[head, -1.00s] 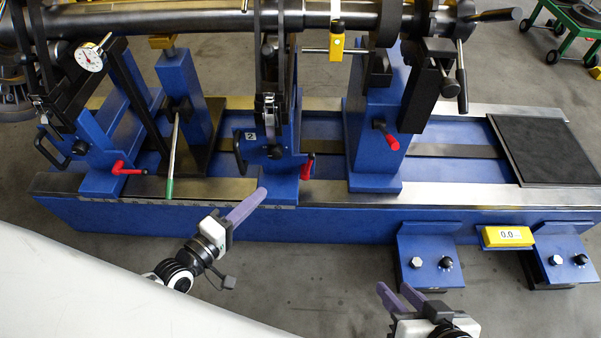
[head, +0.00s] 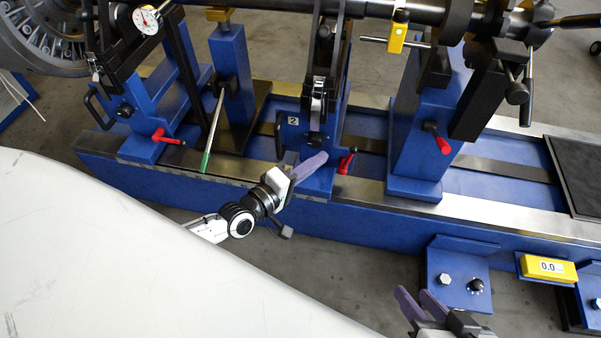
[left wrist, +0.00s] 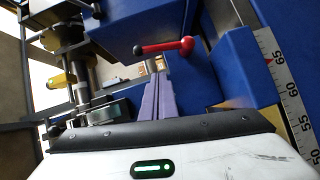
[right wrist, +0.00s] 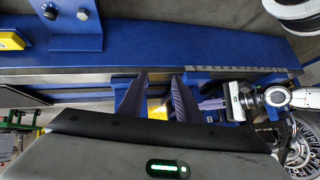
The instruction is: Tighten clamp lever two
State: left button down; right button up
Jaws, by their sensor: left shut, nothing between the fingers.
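Clamp lever two, a red lever (head: 346,162), sits low on the right side of the blue support marked 2 (head: 293,120). A red lever with a rounded red hub also shows above the fingers in the left wrist view (left wrist: 165,47); it appears to be the same one. My left gripper (head: 322,157) is shut and empty, just left of the lever and apart from it. Its purple fingers (left wrist: 158,80) point towards the support in its wrist view. My right gripper (head: 413,293) is open and empty, low in front of the bed; its fingers (right wrist: 156,85) stand apart.
Another red lever (head: 167,137) is on the left support, and one (head: 437,138) on the right post. A green-tipped rod (head: 212,130) leans left of support two. The blue bed's front rail (head: 380,215) runs below. A yellow display (head: 548,267) and knob panels stand at right front.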

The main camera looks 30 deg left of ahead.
aim_at(348, 157)
pick_arm(q)
jog(key=shift+w+d+f, duration=0.2)
jog(key=shift+w+d, duration=0.4)
jog(key=shift+d, duration=0.35)
jog(key=shift+w+d+f, duration=0.2)
jog(key=shift+w+d, duration=0.4)
jog(key=shift+d, duration=0.3)
jog(key=shift+r, duration=0.1)
